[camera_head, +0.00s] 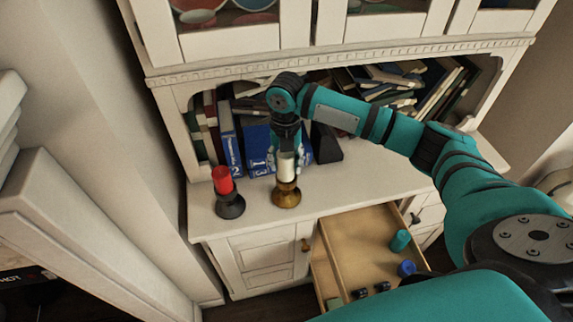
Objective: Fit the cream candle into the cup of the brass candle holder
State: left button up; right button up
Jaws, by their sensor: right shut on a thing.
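The cream candle (287,168) is upright on the cabinet's counter, directly above the brass candle holder (286,195). Its lower end meets the top of the holder; I cannot tell how deep it sits in the cup. My right gripper (286,158) comes down from above and is shut on the candle, with its fingers around the upper part. The holder's cup rim is partly hidden by the candle. My left gripper is not in view.
A red candle (222,180) stands in a dark holder (230,205) to the left. Books (258,150) stand behind my gripper. An open drawer (350,248) below holds a teal cylinder (400,240) and a blue one (406,268). The counter right of the brass holder is clear.

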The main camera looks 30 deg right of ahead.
aim_at(287, 169)
jog(key=f, duration=0.1)
jog(key=p, duration=0.1)
jog(key=f, duration=0.1)
jog(key=shift+w+d+f, duration=0.3)
jog(key=shift+d, duration=0.05)
jog(key=shift+f+p, duration=0.3)
jog(key=shift+f, duration=0.15)
jog(key=shift+f, duration=0.1)
jog(key=o, duration=1.2)
jog(key=shift+f, duration=0.1)
jog(key=shift+o, duration=0.2)
notch_tip(287, 169, up, 12)
jog(key=shift+r+b, duration=0.2)
jog(key=shift+b, duration=0.85)
